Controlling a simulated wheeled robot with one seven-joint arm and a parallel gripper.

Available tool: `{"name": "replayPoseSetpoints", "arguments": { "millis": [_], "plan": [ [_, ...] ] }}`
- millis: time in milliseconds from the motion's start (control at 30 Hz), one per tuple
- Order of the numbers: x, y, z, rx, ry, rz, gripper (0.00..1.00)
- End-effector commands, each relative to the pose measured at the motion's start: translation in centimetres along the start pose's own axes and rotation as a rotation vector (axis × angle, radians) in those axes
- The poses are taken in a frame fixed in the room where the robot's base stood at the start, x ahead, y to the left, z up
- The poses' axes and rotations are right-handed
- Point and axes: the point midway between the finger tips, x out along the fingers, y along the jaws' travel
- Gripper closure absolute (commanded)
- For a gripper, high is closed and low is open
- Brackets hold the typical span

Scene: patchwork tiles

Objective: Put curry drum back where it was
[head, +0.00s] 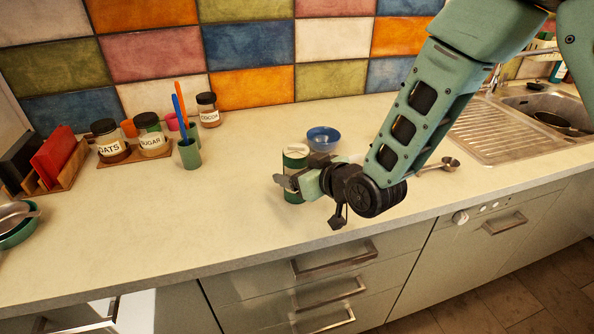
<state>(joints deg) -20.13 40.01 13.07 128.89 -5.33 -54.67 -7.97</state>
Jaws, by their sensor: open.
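A green and white drum (295,160), likely the curry drum, stands upright on the counter near the middle of the head view. Its label is not readable, and my gripper hides part of its right side. My gripper (307,203) is open at the drum. One finger shows in front of the drum's left side and the other hangs lower right, toward the counter's front edge. I cannot tell whether the fingers touch the drum.
A blue bowl (323,138) stands just behind the drum. A wooden tray (135,156) with jars, a green cup (189,153) with utensils and a cocoa jar (208,110) are at the back left. A metal scoop (450,163) lies right. The left-middle counter is clear.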

Motion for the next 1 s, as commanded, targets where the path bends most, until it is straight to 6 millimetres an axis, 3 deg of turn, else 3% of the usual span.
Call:
{"name": "replayPoseSetpoints", "arguments": {
  "millis": [467,1000],
  "plan": [
    [-8.5,0.0,0.2,-0.001,0.000,0.001,0.27],
    [-10.9,0.0,-0.2,0.002,-0.003,0.000,0.27]
  ]
}}
